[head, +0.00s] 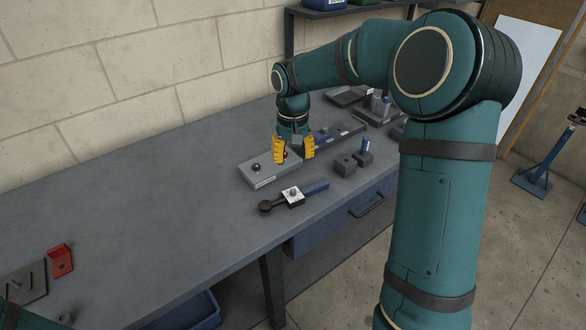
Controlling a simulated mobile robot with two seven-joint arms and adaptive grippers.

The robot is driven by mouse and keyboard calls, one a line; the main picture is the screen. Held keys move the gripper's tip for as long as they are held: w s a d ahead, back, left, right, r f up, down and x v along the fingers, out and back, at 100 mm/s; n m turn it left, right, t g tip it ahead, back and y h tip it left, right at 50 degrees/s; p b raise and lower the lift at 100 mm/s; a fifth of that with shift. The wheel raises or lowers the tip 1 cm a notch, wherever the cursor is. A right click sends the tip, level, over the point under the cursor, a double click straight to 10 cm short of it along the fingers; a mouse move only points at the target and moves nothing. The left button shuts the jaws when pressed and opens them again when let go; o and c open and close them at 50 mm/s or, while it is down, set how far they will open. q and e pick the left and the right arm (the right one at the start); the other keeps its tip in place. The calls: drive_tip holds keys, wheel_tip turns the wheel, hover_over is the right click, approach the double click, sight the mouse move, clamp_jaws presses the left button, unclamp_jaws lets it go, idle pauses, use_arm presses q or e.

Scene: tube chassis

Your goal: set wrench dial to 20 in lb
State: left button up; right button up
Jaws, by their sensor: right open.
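The torque wrench lies flat on the grey workbench, with a round black head (265,207) and a blue handle (315,187). A white plate with a small knob, which looks like the wrench dial (293,196), sits at its middle. Its markings are too small to read. My right gripper (293,158) has yellow fingertips spread apart. It points down over the grey block behind the wrench, apart from the wrench. My left gripper is out of view.
The grey labelled block (262,178) bears a dark ball knob (256,167). Dark blocks (345,164), one with a blue-topped pin, stand right of the wrench. A red bracket (60,261) sits at the far left. The bench's middle left (150,205) is clear. A wall closes the back.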

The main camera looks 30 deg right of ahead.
sight(293, 190)
wheel_tip(293, 190, down, 13)
drive_tip(key=b, duration=0.2)
drive_tip(key=shift+r+b, duration=0.2)
drive_tip(key=shift+b, duration=0.2)
drive_tip(key=shift+o, duration=0.2)
clamp_jaws()
